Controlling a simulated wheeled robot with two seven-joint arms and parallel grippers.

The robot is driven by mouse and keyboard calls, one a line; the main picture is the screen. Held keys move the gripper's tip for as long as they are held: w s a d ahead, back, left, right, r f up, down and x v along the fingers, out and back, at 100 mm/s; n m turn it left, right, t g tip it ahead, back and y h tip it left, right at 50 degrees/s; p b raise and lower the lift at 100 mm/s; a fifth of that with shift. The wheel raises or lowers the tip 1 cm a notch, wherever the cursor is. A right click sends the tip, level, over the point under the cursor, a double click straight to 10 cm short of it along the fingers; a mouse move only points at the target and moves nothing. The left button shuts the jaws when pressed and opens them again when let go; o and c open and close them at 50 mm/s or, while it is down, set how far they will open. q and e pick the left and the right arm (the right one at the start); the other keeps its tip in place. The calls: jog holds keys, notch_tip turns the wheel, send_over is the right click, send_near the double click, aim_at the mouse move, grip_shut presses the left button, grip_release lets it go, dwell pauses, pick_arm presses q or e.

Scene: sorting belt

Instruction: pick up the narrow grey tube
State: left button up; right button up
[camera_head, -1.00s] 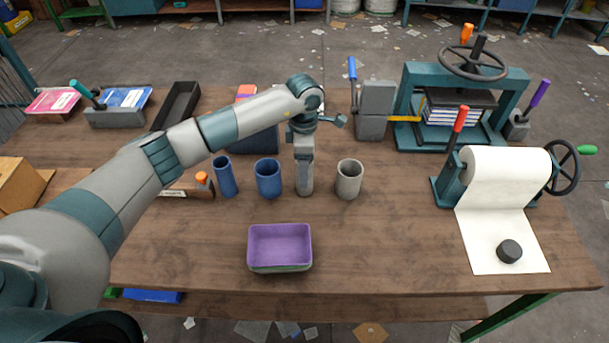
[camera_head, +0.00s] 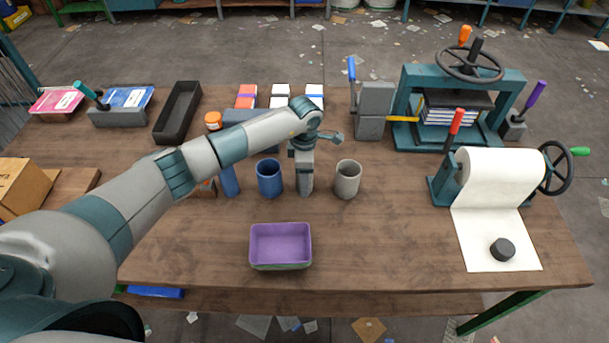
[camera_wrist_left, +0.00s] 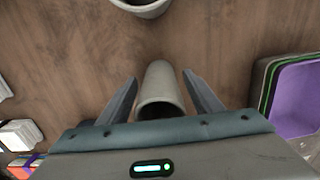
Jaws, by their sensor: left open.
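The narrow grey tube (camera_head: 305,185) stands upright on the table between a wide blue cup (camera_head: 269,180) and a wide grey cup (camera_head: 347,182). My left gripper (camera_head: 304,170) is above it, pointing down, and hides its upper part in the head view. In the left wrist view the open left gripper (camera_wrist_left: 161,80) has one finger on each side of the narrow grey tube (camera_wrist_left: 162,82), with small gaps showing. The wide grey cup also shows at the top of that view (camera_wrist_left: 142,10). My right gripper is not in view.
A narrow blue tube (camera_head: 230,182) stands left of the blue cup, partly behind my arm. A purple tray (camera_head: 280,228) lies in front. A press (camera_head: 460,110) and a paper roll (camera_head: 503,178) stand at the right. The table's front middle is mostly bare.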

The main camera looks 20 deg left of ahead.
pick_arm(q)
jog(key=c, duration=1.1)
jog(key=shift+r, duration=0.15)
jog(key=shift+w+r+b, duration=0.1)
jog(key=shift+r+b, duration=0.5)
notch_tip(320, 180, up, 2)
jog(key=shift+r+b, duration=0.15)
jog(key=shift+b, duration=0.6)
jog(key=s+d+r+b, duration=0.1)
jog(key=d+r, duration=0.1)
jog(key=d, duration=0.1)
jog(key=s+d+r+b, duration=0.1)
jog(key=d+r+b, duration=0.1)
jog(key=d+r, duration=0.1)
jog(key=s+d+r+b, duration=0.1)
jog(key=s+d+r, duration=0.1)
jog(key=d, duration=0.3)
jog(key=shift+r+b, duration=0.15)
jog(key=shift+b, duration=0.15)
